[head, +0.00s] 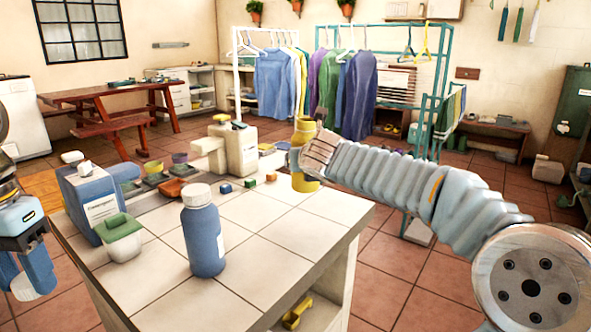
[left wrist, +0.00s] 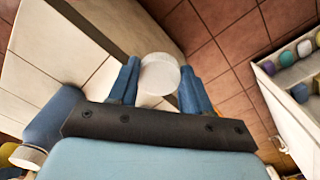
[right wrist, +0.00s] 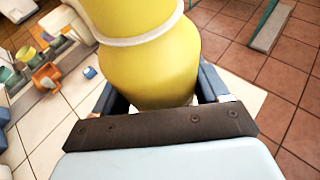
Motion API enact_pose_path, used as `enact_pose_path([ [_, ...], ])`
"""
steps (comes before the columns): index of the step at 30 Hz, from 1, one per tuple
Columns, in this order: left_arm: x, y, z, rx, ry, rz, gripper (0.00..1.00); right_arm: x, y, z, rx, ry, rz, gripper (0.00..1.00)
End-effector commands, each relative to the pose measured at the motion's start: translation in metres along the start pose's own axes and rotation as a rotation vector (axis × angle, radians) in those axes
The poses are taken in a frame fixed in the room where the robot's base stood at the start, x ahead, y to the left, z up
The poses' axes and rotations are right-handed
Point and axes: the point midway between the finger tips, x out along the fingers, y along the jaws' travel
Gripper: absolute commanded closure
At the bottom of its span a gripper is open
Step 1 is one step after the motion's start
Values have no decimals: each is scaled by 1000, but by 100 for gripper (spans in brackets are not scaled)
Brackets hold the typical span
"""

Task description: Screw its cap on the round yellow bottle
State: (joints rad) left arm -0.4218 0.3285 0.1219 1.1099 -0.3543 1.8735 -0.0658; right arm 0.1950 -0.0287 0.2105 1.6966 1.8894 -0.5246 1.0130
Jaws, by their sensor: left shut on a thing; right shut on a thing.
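The round yellow bottle (head: 306,183) stands upright at the table's far right edge, partly hidden behind my right arm. It fills the right wrist view (right wrist: 150,65), where a pale band runs around it and its top is cut off. My right gripper (right wrist: 165,95) is shut on its body, one finger on each side. My left gripper (head: 36,278) is at the far left of the head view, off the table's left edge. It is shut on a round white cap (left wrist: 160,73), well apart from the yellow bottle.
A blue bottle with a white lid (head: 203,235) stands at the front of the tiled table (head: 270,235). The table's right front is clear.

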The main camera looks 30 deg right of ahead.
Motion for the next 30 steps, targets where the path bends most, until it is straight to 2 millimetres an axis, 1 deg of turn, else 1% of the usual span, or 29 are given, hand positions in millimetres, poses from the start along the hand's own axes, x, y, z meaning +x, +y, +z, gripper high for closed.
enact_pose_path([
  [1,1,0,0,0,-1,0,79,-14,-7,11,5,-8,-1,75],
  [2,2,0,0,0,-1,0,79,-21,-10,15,4,-8,0,75],
  [3,1,0,0,0,0,0,79,-31,-17,15,3,-7,-1,75],
  [6,2,0,0,0,0,0,79,-52,-32,16,2,-6,0,75],
  [9,2,0,0,0,0,0,79,-70,-43,18,2,-7,2,75],
  [12,2,0,0,0,0,0,79,-82,-52,19,1,-4,1,75],
  [15,2,0,0,0,0,0,79,-91,-58,20,0,-4,1,75],
  [18,2,0,0,0,0,0,79,-95,-61,20,0,-3,1,75],
  [29,2,0,0,0,0,0,79,-97,-63,20,-1,-2,1,75],
  [30,2,0,0,0,0,0,79,-97,-63,20,-1,-2,1,29],
])
